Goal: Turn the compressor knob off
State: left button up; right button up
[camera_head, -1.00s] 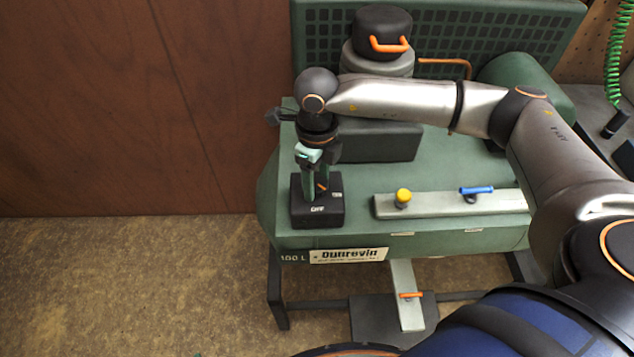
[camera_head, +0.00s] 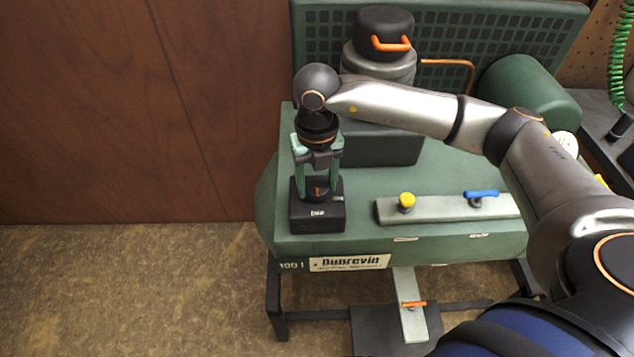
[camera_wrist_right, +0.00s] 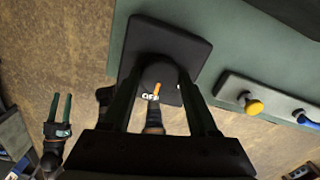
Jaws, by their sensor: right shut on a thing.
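The compressor knob (camera_head: 317,188) is a round black knob with an orange mark, on a black switch box (camera_head: 318,217) at the left end of the green compressor tank. My right gripper (camera_head: 318,184) points down with its two green fingers on either side of the knob, shut on it. In the right wrist view the knob (camera_wrist_right: 160,78) sits between the fingers (camera_wrist_right: 160,95), and its orange mark points toward the white "OFF" label (camera_wrist_right: 150,97). My left gripper (camera_wrist_right: 61,102) shows at the left of the wrist view, fingers apart and empty.
A grey bar with a yellow knob (camera_head: 407,201) and a blue lever (camera_head: 481,193) lies right of the switch box. A black-capped cylinder with an orange handle (camera_head: 391,44) stands behind. The floor left of the tank is clear.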

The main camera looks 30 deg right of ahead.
aim_at(317, 187)
jog(key=shift+m, duration=0.3)
jog(key=o, duration=1.4)
jog(key=shift+c, duration=0.2)
notch_tip(317, 187, up, 13)
jog(key=shift+f, duration=0.2)
